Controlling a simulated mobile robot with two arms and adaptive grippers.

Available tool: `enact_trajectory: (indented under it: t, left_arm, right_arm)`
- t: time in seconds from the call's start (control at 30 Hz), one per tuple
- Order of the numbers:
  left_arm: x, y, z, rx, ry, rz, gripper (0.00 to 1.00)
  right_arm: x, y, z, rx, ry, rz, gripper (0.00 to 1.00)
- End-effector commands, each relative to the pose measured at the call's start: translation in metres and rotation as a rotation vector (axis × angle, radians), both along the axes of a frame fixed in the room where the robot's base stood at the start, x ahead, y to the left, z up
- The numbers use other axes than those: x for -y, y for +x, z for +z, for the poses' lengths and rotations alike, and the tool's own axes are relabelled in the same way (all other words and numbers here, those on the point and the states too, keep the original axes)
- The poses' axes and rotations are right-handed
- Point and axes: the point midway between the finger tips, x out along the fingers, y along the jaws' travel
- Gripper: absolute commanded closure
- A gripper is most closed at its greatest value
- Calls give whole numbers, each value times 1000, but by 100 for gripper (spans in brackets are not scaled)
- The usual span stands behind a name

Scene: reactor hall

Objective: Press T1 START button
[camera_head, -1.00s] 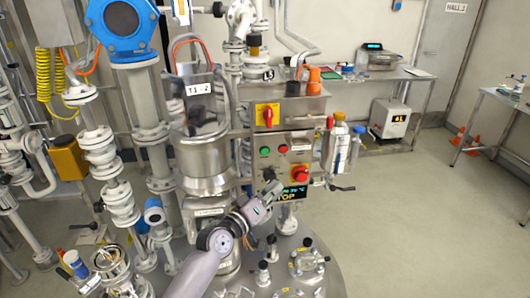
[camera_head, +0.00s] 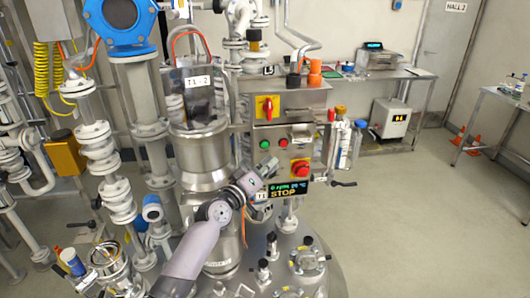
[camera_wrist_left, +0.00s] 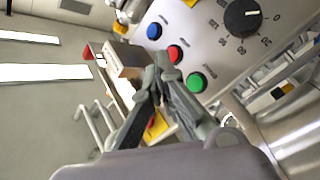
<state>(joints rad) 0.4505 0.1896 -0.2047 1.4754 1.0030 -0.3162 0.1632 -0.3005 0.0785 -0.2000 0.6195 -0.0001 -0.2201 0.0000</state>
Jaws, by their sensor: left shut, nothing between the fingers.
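The grey T1 control panel (camera_head: 275,157) stands in the middle of the head view. It has a green button (camera_head: 264,145), a red button (camera_head: 283,143) and a larger red emergency-stop knob (camera_head: 300,168). Its display (camera_head: 288,189) reads STOP. The wrist view shows the green button (camera_wrist_left: 197,82), with red and blue buttons beyond it. Button labels are too small to read. My left gripper (camera_head: 253,180) is shut and empty, just below the green button in the picture. Its fingertips (camera_wrist_left: 163,62) appear apart from the green button in the wrist view. My right gripper is not in view.
A red-and-yellow rotary switch (camera_head: 267,107) is above the buttons. A black knob (camera_wrist_left: 242,18) is on the same panel. A steel vessel (camera_head: 204,155) stands left of the panel, and bottles (camera_head: 345,145) hang at its right.

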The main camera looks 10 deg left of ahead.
Motion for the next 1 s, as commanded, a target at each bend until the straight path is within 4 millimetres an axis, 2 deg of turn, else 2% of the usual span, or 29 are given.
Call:
enact_trajectory:
  t: [0.03,0.33,1.0]
  left_arm:
    - [-4,8,-5,2,2,2,100]
    - [-15,36,-3,2,0,0,100]
    - [-17,41,0,0,1,0,100]
  right_arm:
    - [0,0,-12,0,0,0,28]
    - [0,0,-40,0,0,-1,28]
    - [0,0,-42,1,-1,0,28]
